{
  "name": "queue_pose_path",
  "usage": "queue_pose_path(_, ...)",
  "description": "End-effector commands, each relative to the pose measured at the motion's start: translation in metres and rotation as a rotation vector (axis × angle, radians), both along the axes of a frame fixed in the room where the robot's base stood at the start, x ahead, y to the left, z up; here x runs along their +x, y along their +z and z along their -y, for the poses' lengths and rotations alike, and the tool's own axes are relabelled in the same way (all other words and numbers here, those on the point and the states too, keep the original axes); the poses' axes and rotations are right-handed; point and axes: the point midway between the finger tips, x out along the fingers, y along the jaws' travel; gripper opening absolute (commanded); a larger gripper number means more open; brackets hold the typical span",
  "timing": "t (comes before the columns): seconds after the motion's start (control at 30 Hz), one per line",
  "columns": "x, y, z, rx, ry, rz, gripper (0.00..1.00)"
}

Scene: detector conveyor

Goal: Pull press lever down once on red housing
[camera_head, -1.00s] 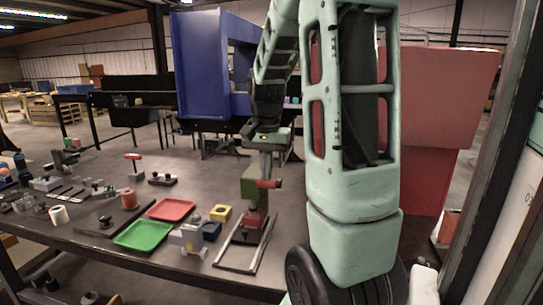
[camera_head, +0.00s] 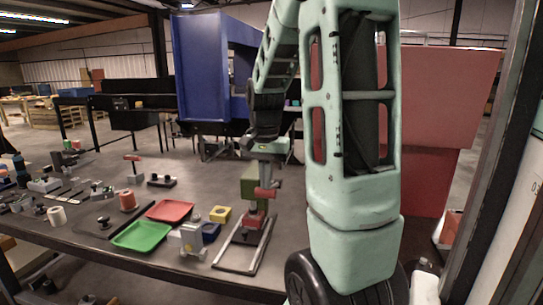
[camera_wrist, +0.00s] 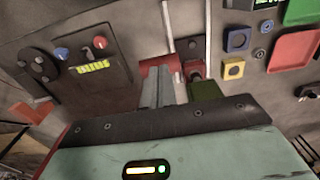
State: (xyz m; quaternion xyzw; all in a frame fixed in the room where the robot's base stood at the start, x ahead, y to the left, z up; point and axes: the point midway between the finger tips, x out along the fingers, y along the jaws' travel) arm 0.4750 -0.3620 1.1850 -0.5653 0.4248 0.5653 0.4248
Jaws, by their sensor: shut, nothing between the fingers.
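The press has a green body (camera_head: 252,178) on a frame with two rails near the table's front edge. Its red lever handle (camera_head: 265,193) sticks out at the body's side, low against it. The red housing (camera_head: 255,219) sits under the press, partly hidden. My gripper (camera_head: 265,182) points down over the handle, its fingertips at or very near the handle's top. In the wrist view my gripper's fingers (camera_wrist: 164,86) are shut together with nothing between them, in front of the red handle (camera_wrist: 152,68). The green body (camera_wrist: 206,92) stands just right of them.
A green tray (camera_head: 142,236), a red tray (camera_head: 169,210), a yellow block (camera_head: 220,214) and a blue block (camera_head: 210,232) lie left of the press. More fixtures crowd the table's left side. A blue machine (camera_head: 200,65) stands behind.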

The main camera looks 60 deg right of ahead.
Motion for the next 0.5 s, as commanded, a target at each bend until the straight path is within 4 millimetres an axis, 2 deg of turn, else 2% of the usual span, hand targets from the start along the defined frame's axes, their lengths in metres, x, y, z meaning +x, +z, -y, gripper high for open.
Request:
queue_pose_path(0.2,-0.0008,-0.0108,-0.0028,-0.001,0.0,0.0,0.0)
queue_pose_path(0.5,-0.0011,-0.0108,-0.0031,0.0,0.0,0.0,0.0)
